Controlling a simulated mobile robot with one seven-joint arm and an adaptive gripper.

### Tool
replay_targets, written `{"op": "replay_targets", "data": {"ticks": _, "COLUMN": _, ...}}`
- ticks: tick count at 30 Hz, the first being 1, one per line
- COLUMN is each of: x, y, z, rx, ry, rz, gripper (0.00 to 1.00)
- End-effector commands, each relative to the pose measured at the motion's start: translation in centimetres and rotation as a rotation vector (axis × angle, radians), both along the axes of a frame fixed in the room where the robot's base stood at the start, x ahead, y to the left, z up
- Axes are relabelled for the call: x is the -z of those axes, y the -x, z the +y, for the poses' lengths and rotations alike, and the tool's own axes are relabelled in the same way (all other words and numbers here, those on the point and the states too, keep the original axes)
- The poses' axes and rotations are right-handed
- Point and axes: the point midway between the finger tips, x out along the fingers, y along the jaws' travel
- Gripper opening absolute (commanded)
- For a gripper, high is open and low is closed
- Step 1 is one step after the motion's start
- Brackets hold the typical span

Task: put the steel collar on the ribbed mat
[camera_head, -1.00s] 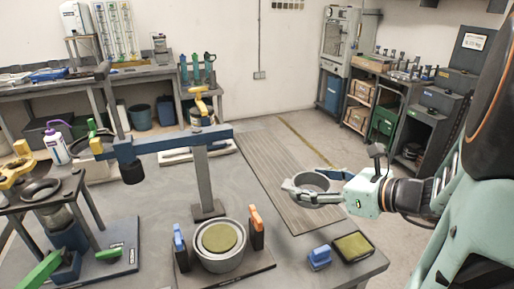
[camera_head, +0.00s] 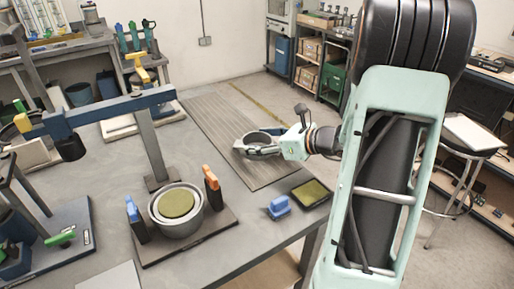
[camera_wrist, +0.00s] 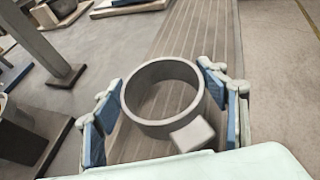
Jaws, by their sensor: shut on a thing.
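The steel collar (camera_head: 257,137) is a grey open ring with a small pale square block on its near side. My gripper (camera_head: 260,147) is shut on it, and in the wrist view the blue-padded fingers press the collar (camera_wrist: 133,112) from both sides. The ribbed mat (camera_head: 212,118) is a long grey-brown strip with lengthwise grooves on the table. The collar appears over the mat, in its nearer half toward the right edge. The wrist view shows mat grooves (camera_wrist: 200,30) through and around the ring. The height of the gap between collar and mat is unclear.
A round fixture with an olive disc (camera_head: 176,204) stands between blue and orange clips to the left. A blue block (camera_head: 279,206) and an olive-topped tray (camera_head: 311,193) sit near the table's front edge. A blue beam on a post (camera_head: 152,150) stands left of the mat.

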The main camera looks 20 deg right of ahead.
Motion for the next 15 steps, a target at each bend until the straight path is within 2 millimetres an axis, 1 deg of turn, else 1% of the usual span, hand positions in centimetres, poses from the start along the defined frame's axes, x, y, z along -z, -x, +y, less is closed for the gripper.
{"op": "replay_targets", "data": {"ticks": 1, "x": 1.1, "y": 0.0, "z": 0.0, "rx": 0.001, "ry": -0.004, "rz": 0.001, "gripper": 0.20}}
{"op": "replay_targets", "data": {"ticks": 4, "x": 2.1, "y": 0.0, "z": 0.0, "rx": 0.002, "ry": -0.004, "rz": 0.000, "gripper": 0.20}}
{"op": "replay_targets", "data": {"ticks": 11, "x": 2.0, "y": 0.0, "z": 0.0, "rx": 0.000, "ry": -0.001, "rz": -0.002, "gripper": 0.20}}
{"op": "replay_targets", "data": {"ticks": 15, "x": 2.4, "y": 0.0, "z": 0.0, "rx": 0.000, "ry": -0.002, "rz": -0.001, "gripper": 0.20}}
